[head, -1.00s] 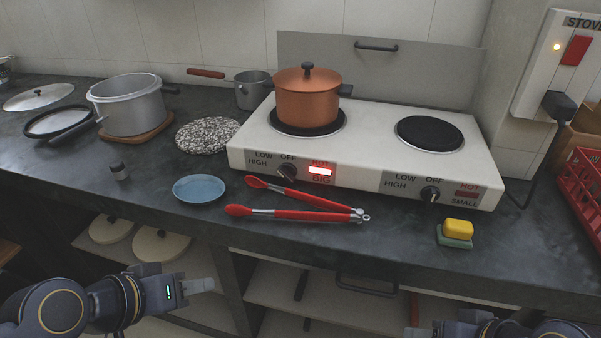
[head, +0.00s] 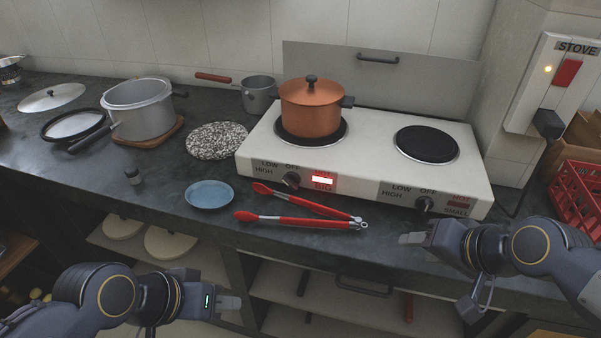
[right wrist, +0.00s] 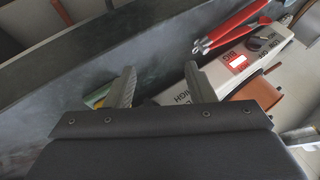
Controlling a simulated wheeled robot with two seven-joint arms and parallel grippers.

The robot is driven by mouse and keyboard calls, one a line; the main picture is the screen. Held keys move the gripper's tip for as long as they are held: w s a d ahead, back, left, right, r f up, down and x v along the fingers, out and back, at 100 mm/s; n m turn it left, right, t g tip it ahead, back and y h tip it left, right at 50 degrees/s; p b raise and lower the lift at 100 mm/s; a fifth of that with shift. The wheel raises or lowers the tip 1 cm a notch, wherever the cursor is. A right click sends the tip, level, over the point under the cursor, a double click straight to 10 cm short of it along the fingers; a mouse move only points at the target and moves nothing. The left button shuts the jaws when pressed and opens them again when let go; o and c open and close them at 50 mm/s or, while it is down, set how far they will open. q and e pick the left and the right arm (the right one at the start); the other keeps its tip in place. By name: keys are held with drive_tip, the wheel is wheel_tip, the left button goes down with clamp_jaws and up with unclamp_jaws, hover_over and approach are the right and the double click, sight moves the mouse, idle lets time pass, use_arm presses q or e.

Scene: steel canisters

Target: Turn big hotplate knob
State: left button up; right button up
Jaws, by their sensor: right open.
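The big hotplate knob (head: 291,180) is a dark dial on the left of the white hotplate's (head: 385,167) front panel. Beside it the red HOT indicator (head: 322,181) is lit above the label BIG. The knob also shows in the right wrist view (right wrist: 261,44). The small hotplate knob (head: 423,204) is to the right. My right gripper (head: 412,238) is open and empty, in front of the small knob and apart from the big knob. In the right wrist view, its fingers (right wrist: 159,88) are spread. My left gripper (head: 236,303) is low before the counter; its jaw gap is unclear.
A copper pot (head: 311,108) stands on the big plate. Red tongs (head: 300,222) lie in front of the hotplate, with a blue plate (head: 209,194) to their left. A red crate (head: 578,198) is at the right. The stove switch box (head: 553,82) has a lit lamp.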

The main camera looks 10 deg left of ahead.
drive_tip(key=w+a+r+y+p, duration=0.1)
drive_tip(key=w+a+r+p, duration=0.2)
drive_tip(key=w+a, duration=0.35)
drive_tip(key=y+p, duration=0.2)
drive_tip(key=p, duration=0.1)
approach(292, 183)
drive_tip(key=a, duration=0.1)
drive_tip(key=shift+g, duration=0.3)
drive_tip(key=x, duration=0.8)
drive_tip(key=shift+w+d+f, duration=0.1)
drive_tip(key=shift+w+d, duration=0.1)
drive_tip(key=shift+w, duration=0.15)
